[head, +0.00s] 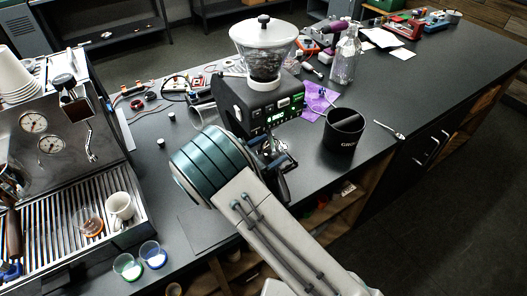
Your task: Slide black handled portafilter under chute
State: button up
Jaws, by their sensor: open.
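The grinder (262,105) stands on the dark counter with a clear hopper of beans and lit green displays on its front. Its chute is hidden behind my arm and gripper. My gripper (271,158) is open close in front of the grinder's lower front, largely covered by my teal and white wrist. A dark handle (283,187) points down just beyond my wrist, with shiny metal beside it. It looks like the black handled portafilter, but I cannot tell whether it touches the gripper or sits under the chute.
The espresso machine (60,150) stands at left with a white cup (120,207) on its grate. A black bin (343,131) and a glass bottle (344,57) stand right of the grinder. Two small cups (128,266) sit near the front edge. The counter's right side is mostly clear.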

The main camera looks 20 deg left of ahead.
aim_at(263, 145)
jog(key=c, duration=1.2)
jog(key=shift+o, duration=0.2)
jog(key=shift+w+a+f+b, duration=0.1)
jog(key=shift+w+a+b, duration=0.5)
jog(key=shift+a, duration=0.35)
jog(key=shift+w+a, duration=0.25)
jog(key=shift+a, duration=0.15)
jog(key=o, duration=1.4)
jog(key=shift+c, duration=0.2)
jog(key=b+v, duration=0.4)
jog(key=v, duration=1)
jog(key=shift+r, duration=0.2)
